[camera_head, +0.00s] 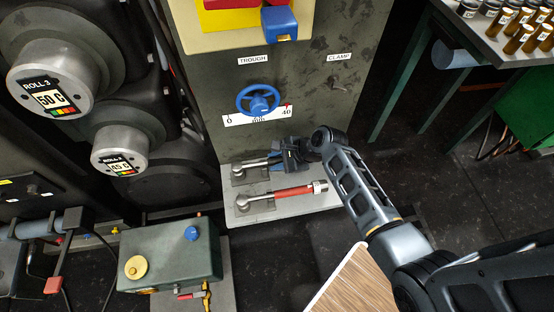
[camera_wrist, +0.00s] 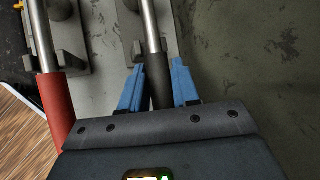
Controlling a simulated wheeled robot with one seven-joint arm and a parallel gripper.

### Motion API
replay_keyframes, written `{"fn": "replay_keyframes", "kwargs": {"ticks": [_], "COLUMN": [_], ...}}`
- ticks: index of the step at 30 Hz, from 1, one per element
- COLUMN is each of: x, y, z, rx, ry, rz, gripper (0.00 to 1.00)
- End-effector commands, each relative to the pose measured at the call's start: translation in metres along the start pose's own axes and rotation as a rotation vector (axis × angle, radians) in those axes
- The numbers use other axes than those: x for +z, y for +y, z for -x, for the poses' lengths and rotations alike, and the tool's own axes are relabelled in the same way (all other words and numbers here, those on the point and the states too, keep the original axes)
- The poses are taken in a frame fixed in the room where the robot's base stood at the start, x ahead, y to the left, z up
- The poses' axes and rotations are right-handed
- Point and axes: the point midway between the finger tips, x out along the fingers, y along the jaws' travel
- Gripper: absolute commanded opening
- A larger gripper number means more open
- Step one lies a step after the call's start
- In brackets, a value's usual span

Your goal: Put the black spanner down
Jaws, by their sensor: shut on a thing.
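The black spanner (camera_head: 255,163) has a silver shaft and a black handle. In the wrist view its black handle (camera_wrist: 156,72) lies between the two blue fingers of my gripper (camera_wrist: 158,82). My gripper (camera_head: 274,161) is shut on this handle over the grey ledge in the head view. The spanner's round head end is at a small grey bracket on the left of the ledge. I cannot tell whether it rests on the bracket or is just above it. The handle's far end is hidden by my gripper.
A red-handled spanner (camera_head: 293,192) lies parallel, on the front part of the grey ledge (camera_head: 283,210). The stained upright panel with a blue handwheel (camera_head: 258,100) rises behind. A green box (camera_head: 170,254) stands front left. A wooden surface (camera_head: 355,284) is at the bottom.

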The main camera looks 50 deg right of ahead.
Motion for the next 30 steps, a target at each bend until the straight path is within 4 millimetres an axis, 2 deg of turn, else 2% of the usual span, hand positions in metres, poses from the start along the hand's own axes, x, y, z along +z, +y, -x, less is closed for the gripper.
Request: {"fn": "replay_keyframes", "kwargs": {"ticks": [16, 17, 24, 30], "x": [-0.0060, -0.0059, -0.0058, -0.0058], "y": [0.0043, 0.0045, 0.0045, 0.0045], "z": [-0.0091, -0.0087, -0.0085, -0.0084], "rx": [0.000, 0.001, 0.001, 0.001], "ry": [0.000, 0.000, 0.000, 0.000], "rz": [0.000, 0.001, 0.000, 0.000], "gripper": [0.00, 0.33, 0.56, 0.56]}}
